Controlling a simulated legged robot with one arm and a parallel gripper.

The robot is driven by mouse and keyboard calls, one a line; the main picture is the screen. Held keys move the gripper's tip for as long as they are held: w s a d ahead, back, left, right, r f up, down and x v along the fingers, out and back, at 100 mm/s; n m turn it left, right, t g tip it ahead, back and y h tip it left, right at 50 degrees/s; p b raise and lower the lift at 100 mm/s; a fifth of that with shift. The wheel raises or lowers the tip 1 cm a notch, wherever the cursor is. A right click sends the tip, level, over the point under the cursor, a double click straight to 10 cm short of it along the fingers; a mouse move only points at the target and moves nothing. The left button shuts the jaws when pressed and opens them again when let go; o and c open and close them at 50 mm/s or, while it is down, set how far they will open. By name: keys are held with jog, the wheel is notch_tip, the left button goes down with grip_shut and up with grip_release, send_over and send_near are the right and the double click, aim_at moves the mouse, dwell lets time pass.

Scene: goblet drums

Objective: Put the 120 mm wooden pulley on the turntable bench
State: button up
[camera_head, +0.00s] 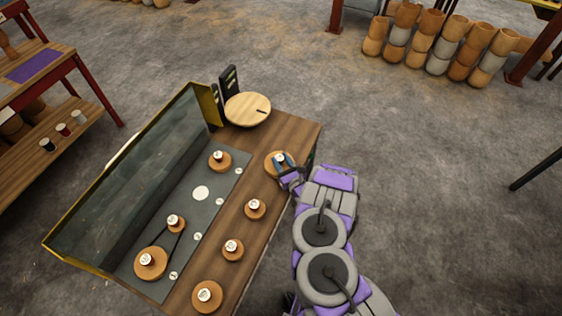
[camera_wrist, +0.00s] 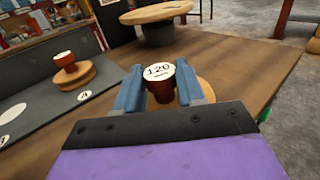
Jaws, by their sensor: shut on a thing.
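The 120 mm wooden pulley (camera_head: 270,165) is a round wooden disc at the bench's right edge in the head view. In the wrist view its reddish-brown knob (camera_wrist: 162,90) has a white top marked 120. My gripper (camera_head: 282,161) is shut on that knob, with one blue finger on each side (camera_wrist: 160,88). Part of the pulley's disc (camera_wrist: 206,90) shows behind the right finger. I cannot tell whether the disc touches the wood. The wooden bench (camera_head: 292,130) carries a round wooden turntable (camera_head: 247,109) at its far end, also in the wrist view (camera_wrist: 157,14).
More knobbed pulleys (camera_head: 255,208) stand along the bench's front strip. A grey board (camera_head: 200,225) behind them holds several pulleys, two joined by a belt. A tilted, yellow-edged panel (camera_head: 140,180) rises behind the board. Bare wood lies between my gripper and the turntable.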

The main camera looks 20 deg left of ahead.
jog(key=shift+f, duration=0.1)
jog(key=o, duration=1.1)
jog(key=shift+o, duration=0.2)
jog(key=shift+r, duration=0.2)
jog(key=p+v, duration=0.2)
jog(key=v, duration=1)
jog(key=shift+p, duration=0.3)
